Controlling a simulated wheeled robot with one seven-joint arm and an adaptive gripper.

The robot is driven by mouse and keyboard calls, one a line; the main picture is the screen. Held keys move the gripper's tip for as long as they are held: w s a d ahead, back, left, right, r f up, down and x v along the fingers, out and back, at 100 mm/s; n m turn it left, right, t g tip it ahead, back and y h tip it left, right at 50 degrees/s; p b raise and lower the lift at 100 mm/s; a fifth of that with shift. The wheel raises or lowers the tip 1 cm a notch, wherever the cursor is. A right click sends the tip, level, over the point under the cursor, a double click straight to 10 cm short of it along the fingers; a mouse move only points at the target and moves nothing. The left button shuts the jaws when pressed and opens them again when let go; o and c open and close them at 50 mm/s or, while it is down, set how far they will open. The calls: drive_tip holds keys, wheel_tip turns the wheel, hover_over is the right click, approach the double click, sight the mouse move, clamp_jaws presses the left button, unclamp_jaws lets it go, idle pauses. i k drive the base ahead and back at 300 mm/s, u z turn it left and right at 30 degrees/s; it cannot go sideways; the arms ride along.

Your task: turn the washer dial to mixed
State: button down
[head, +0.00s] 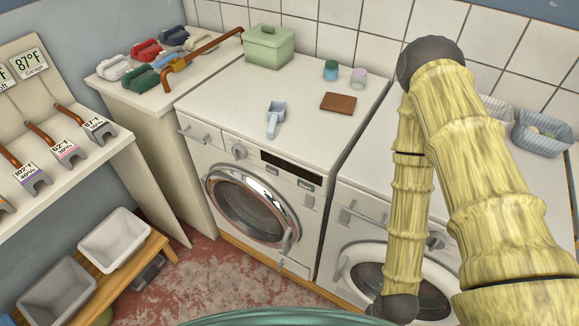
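A white front-loading machine (222,171) with a chrome-ringed round door (252,207) stands in the middle of the head view. Its round dial (239,152) is on the front panel, left of a dark display strip (291,167). The dial's markings and pointer are too small to read. A second white front-loader (342,238) stands to its right, with a knob (436,241) partly hidden by my arm. I cannot tell from the picture which machine is the washer. My yellow arm bends down in front of the right machine. My gripper is not in view.
A scoop (275,118), a brown block (338,102), two small jars (331,70) and a green box (269,46) are on the middle machine's top. Irons (146,50) stand on the left cabinet. Grey bins (115,239) sit on a low wooden bench. The floor before the middle machine looks clear.

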sight(240, 151)
drive_tip(key=z, duration=3.15)
drive_tip(key=k, duration=2)
drive_tip(key=u, duration=2.15)
